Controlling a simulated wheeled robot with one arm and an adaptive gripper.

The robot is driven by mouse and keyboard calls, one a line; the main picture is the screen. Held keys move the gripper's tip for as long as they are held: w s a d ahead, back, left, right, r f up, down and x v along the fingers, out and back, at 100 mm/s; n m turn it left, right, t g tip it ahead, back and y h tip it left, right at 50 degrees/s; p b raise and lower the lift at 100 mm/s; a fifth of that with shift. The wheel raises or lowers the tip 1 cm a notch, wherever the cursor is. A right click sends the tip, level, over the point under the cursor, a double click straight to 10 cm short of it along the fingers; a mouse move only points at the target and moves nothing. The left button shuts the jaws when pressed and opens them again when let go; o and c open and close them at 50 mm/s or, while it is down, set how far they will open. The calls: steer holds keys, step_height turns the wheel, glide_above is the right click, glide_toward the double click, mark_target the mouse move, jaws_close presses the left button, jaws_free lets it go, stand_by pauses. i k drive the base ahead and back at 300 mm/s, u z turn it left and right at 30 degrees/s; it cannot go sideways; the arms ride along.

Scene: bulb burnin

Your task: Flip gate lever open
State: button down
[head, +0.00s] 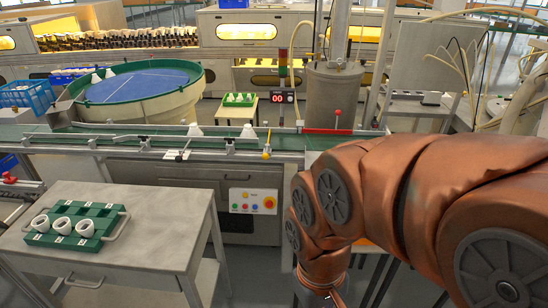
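A lever with a red ball knob (337,114) stands upright at the right end of the conveyor, beside a red bar (327,131) lying across the belt. A second, yellow-tipped handle (266,151) stands on the conveyor's front rail, left of my arm. A small dark handle (183,152) sits further left on the same rail. I cannot tell for certain which of these is the gate lever. My copper-coloured arm reaches in from the right and bends down in front of the conveyor. My gripper is below the picture's lower edge, out of sight.
White bulbs (248,131) stand on the green conveyor belt (110,131). A green rack (75,225) with white rings lies on a grey table (140,215) at left. A round feeder (140,85) stands behind. A button panel (253,201) is on the conveyor front.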

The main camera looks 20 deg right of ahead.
mark_target(265, 156)
steer(key=z, duration=0.4)
steer(key=i, duration=1.1)
steer(key=u, duration=0.3)
